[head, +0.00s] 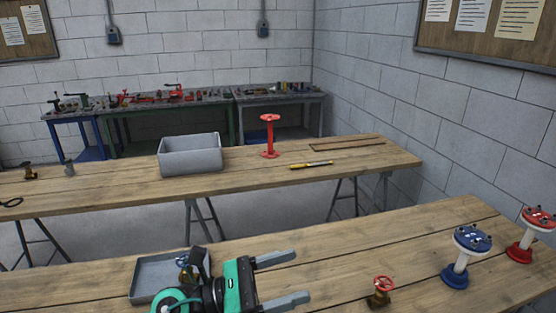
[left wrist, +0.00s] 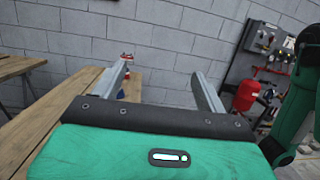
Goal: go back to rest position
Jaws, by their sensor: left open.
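My left gripper (head: 283,280) is in the lower middle of the head view, above the near wooden table (head: 340,245). Its two grey fingers point right, are spread apart and have nothing between them. In the left wrist view the open fingers (left wrist: 160,82) point away toward the grey block wall. A red object, partly hidden, shows behind the left finger there. My right gripper is not in the head view. In the left wrist view a green arm part stands at the right edge, with no fingers visible on it.
The near table holds a grey tray (head: 150,274), a brass valve with red handwheel (head: 380,290), a blue-topped stand (head: 466,256) and a red-topped stand (head: 532,234). The far table holds a grey bin (head: 190,157) and a red spool-shaped piece (head: 270,137). A red tank (left wrist: 246,96) stands beyond.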

